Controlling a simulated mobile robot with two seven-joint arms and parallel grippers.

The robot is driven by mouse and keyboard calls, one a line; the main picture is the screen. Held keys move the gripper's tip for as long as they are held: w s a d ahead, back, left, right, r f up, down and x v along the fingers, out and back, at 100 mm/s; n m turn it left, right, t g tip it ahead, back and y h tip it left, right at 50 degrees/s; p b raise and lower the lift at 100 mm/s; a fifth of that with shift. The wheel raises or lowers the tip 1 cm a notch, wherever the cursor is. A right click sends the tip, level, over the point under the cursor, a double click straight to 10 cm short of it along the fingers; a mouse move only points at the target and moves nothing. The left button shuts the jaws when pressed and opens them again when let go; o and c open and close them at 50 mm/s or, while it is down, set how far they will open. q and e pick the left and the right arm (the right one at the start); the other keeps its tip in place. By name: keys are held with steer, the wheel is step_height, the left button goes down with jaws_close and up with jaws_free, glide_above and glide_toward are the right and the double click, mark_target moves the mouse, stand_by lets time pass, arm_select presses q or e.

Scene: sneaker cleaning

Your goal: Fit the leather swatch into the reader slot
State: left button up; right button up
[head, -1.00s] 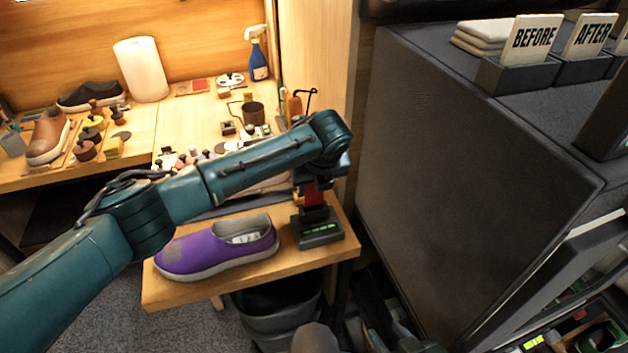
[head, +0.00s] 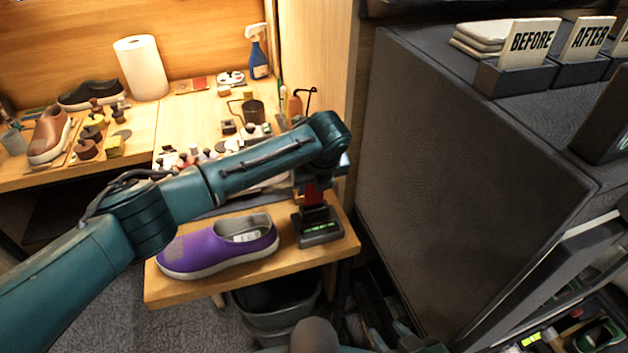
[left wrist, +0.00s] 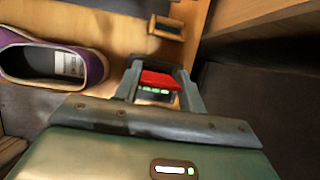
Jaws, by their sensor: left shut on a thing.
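The leather swatch is a small red piece (head: 314,197), held upright over the reader. My left gripper (head: 316,188) is shut on it, pointing down; the swatch also shows between the fingers in the left wrist view (left wrist: 160,80). The reader (head: 318,237) is a dark block with a raised back part and a row of green lights, at the right end of the small wooden table. The swatch's lower edge meets or overlaps the reader's raised part; I cannot tell whether it is inside the slot. My right gripper is not in view.
A purple shoe (head: 220,250) lies left of the reader on the table (head: 170,291). A dark cabinet (head: 470,170) stands close on the right. A grey bin (head: 285,318) is below. The bench behind holds bottles, brushes and shoes.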

mark_target(314, 192)
arm_select(q)
steer(key=shift+r, duration=0.1)
stand_by(0.3)
steer(key=shift+p, duration=0.35)
steer(key=shift+p, duration=0.5)
steer(key=shift+f, duration=0.35)
stand_by(0.5)
steer(key=shift+f+b, duration=0.85)
steer(key=shift+f, duration=0.75)
steer(key=o, duration=1)
